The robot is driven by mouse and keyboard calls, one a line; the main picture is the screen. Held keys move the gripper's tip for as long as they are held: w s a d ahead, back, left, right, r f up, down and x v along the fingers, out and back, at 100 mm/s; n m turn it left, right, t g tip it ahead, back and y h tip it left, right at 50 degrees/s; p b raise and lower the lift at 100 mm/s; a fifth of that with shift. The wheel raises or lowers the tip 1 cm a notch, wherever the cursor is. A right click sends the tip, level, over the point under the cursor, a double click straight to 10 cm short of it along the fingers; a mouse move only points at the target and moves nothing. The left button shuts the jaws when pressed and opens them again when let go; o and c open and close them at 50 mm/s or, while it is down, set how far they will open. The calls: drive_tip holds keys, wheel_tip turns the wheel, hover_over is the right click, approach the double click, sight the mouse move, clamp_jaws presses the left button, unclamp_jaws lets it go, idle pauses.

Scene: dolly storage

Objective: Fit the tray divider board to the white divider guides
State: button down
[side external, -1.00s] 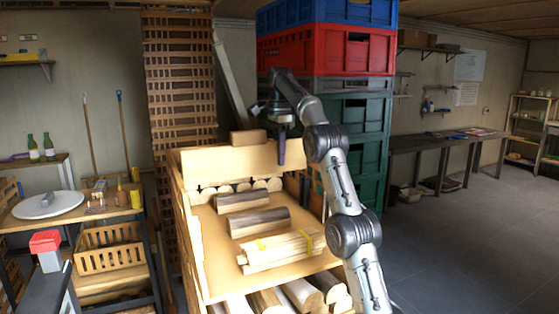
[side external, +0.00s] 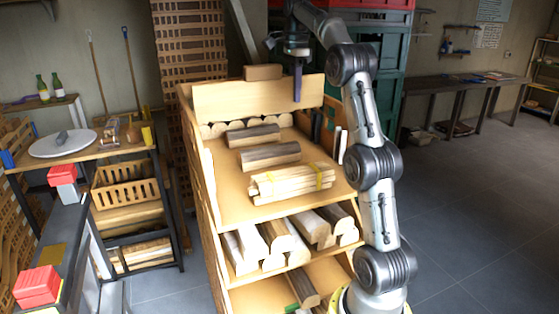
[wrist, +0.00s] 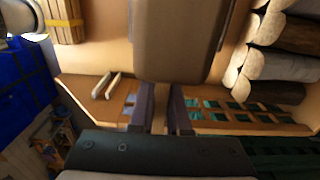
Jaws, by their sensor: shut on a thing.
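The tray divider board (side external: 235,103) is a wide pale wooden panel. In the side view it stands upright toward the back of the wooden tray (side external: 225,197), above the row of log ends. My gripper (side external: 298,85) is shut on its right part, with a dark finger in front of the panel. In the wrist view the fingers (wrist: 162,115) sit close together, and a large brown surface of the board fills the top middle. Two short white strips, apparently the white divider guides (side external: 340,145), stand at the tray's right side, nearer the front than the board. They also show in the wrist view (wrist: 105,85).
Two dark half logs (side external: 268,154) and a strapped stick bundle (side external: 292,181) lie in the tray. A small wooden block (side external: 263,72) shows behind the board. Stacked crates (side external: 385,40) rise behind my arm. More logs (side external: 262,245) fill the shelf below.

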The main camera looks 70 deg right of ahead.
drive_tip(key=s+a, duration=0.8)
idle(1.4)
idle(0.5)
wheel_tip(320, 180, down, 7)
idle(1.9)
drive_tip(key=shift+f, duration=0.25)
idle(0.4)
drive_tip(key=shift+f, duration=2.5)
drive_tip(key=shift+f, duration=0.15)
drive_tip(key=c, duration=0.8)
unclamp_jaws()
